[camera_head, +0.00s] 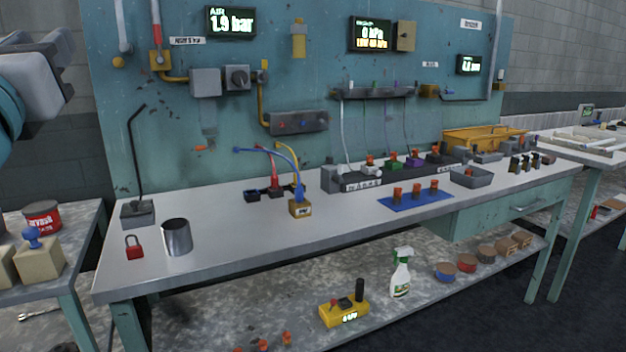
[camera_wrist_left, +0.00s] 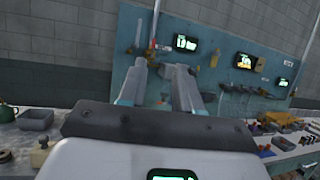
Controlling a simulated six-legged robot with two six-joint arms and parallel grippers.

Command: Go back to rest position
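My left arm (camera_head: 35,85) comes in at the upper left edge of the head view, raised above the level of the benches. Its fingers are not clearly seen there. In the left wrist view my left gripper (camera_wrist_left: 160,76) has its two grey fingers apart, with nothing between them. Behind the fingers is the teal back panel (camera_wrist_left: 215,65), some way off. It also shows in the head view (camera_head: 330,60). My right gripper is in neither view.
The workbench (camera_head: 240,233) holds a metal cup (camera_head: 177,237), a red padlock (camera_head: 134,247), a blue mat (camera_head: 440,200) and a yellow bin (camera_head: 480,138). A side bench (camera_head: 75,262) stands at left. A spray bottle (camera_head: 401,273) stands on the lower shelf.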

